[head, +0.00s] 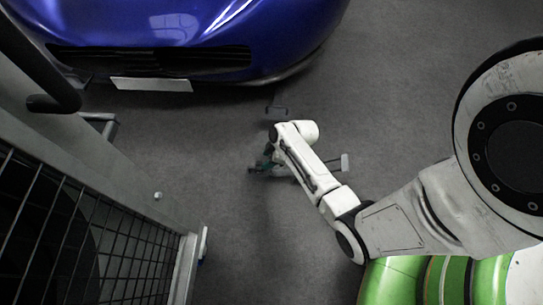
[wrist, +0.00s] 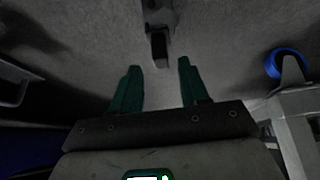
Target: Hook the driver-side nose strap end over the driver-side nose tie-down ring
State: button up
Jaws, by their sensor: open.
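My gripper (head: 256,169) is low over the grey floor in front of the blue car in the head view. In the wrist view, its two green fingers (wrist: 157,92) are open and apart, with nothing held between them. A dark narrow piece with a blocky end (wrist: 160,48) lies just beyond the fingertips, roughly centred on the gap. I cannot tell whether it is the strap end or the tie-down ring. A small dark fitting (head: 276,109) is on the floor between the car nose and my arm. No hooked strap is clearly visible.
The blue car's nose (head: 200,40) fills the top left. A mesh-sided frame (head: 120,235) stands at the left. A blue-rimmed wheel (wrist: 287,65) shows at the right in the wrist view. A green rounded unit (head: 395,280) is at lower right. Floor at upper right is clear.

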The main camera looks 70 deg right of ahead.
aim_at(260, 163)
jog(key=b+x, duration=0.2)
jog(key=x, duration=0.2)
jog(key=shift+f+b, duration=0.1)
jog(key=shift+b, duration=0.3)
jog(key=shift+x, duration=0.95)
grip_shut()
jog(key=shift+r+p, duration=0.8)
jog(key=shift+r, duration=0.05)
dwell(0.9)
jog(key=shift+r+p, duration=1.8)
jog(key=shift+r, duration=0.05)
